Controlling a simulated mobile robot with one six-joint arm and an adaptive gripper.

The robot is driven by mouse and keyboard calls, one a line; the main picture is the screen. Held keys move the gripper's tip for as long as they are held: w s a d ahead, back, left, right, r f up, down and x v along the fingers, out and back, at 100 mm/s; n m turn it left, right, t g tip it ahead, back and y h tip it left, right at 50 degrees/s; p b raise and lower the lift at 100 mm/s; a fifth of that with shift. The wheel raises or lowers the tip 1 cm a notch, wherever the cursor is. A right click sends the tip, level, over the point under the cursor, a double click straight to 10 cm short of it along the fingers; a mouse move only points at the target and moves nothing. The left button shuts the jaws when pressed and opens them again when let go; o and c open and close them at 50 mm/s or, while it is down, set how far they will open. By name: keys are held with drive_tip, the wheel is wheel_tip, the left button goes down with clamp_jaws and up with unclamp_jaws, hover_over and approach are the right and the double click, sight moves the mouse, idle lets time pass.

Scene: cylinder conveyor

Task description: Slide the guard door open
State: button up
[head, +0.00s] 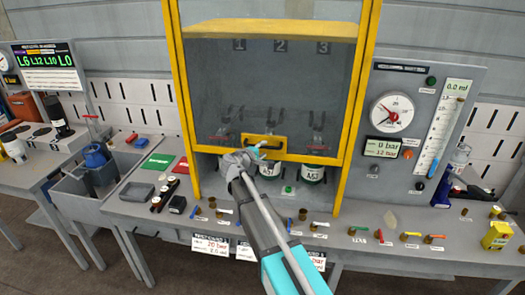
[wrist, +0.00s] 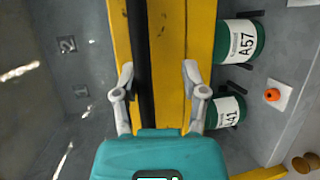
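The guard door (head: 230,90) is a clear panel in a yellow frame on the cabinet. Its lower edge is above the bench, leaving a gap where cylinder bases show. A yellow plate with a black bar handle (head: 275,137) sits at the door's lower edge. My gripper (head: 250,152) is at the left part of this handle. In the wrist view, my gripper (wrist: 158,72) is open, with one finger on each side of the black handle (wrist: 140,60) and yellow door edge (wrist: 170,60). No clear closing on the bar shows. Whether a finger touches it, I cannot tell.
Green-banded cylinders labelled A57 (wrist: 236,42) and A41 (wrist: 226,112) stand behind the door's lower edge. A gauge panel (head: 420,130) stands right of the cabinet. Small valves (head: 360,231) line the bench front. A grey sink (head: 85,180) is at left.

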drive_tip(key=shift+s, duration=0.1)
drive_tip(key=p+v, duration=0.3)
drive_tip(key=v, duration=1.2)
drive_tip(key=shift+s+a, duration=0.2)
drive_tip(key=shift+s, duration=0.1)
idle(1.7)
drive_tip(key=shift+d, duration=0.1)
idle(0.5)
drive_tip(key=s+d+f+m+g+y, duration=0.1)
drive_tip(key=s+d+f+m+g, duration=0.3)
drive_tip(key=d, duration=0.3)
drive_tip(key=s+d+f+m+g+y, duration=0.1)
drive_tip(key=s+d+f+m+g, duration=0.2)
drive_tip(key=d+f, duration=0.35)
drive_tip(key=s+d+f+m+g+y, duration=0.2)
drive_tip(key=s+y, duration=0.2)
drive_tip(key=s, duration=0.2)
drive_tip(key=s+d+f+m+g+y, duration=0.2)
drive_tip(key=s+g+y, duration=0.1)
drive_tip(key=s, duration=0.4)
drive_tip(key=shift+s+d+f+y, duration=0.25)
drive_tip(key=shift+s+f+y, duration=0.05)
drive_tip(key=shift+y, duration=0.2)
